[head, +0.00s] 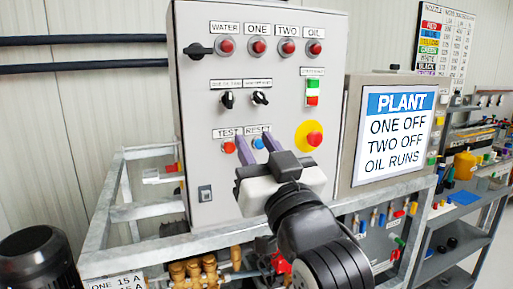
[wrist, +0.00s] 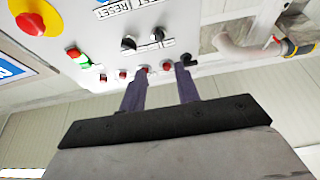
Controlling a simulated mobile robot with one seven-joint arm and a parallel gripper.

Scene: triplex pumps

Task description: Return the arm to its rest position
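My arm reaches up from the bottom right of the head view. My gripper (head: 255,141) is in front of the lower part of a light grey control panel (head: 230,170). Its two purple fingers stand apart with nothing between them, so it is open and empty. In the head view the fingertips overlap the area by the blue RESET button (head: 259,143); I cannot tell whether they touch the panel. The wrist view also shows the open gripper (wrist: 160,75) and the panel, upside down, with clear space between the fingers.
The panel carries red lamps, black knobs, a TEST button (head: 228,147) and a yellow-backed red emergency stop (head: 309,136). A screen (head: 396,134) reads PLANT, ONE OFF, TWO OFF, OIL RUNS. A metal frame (head: 130,211) and brass fittings (head: 208,267) lie below. Shelves stand right.

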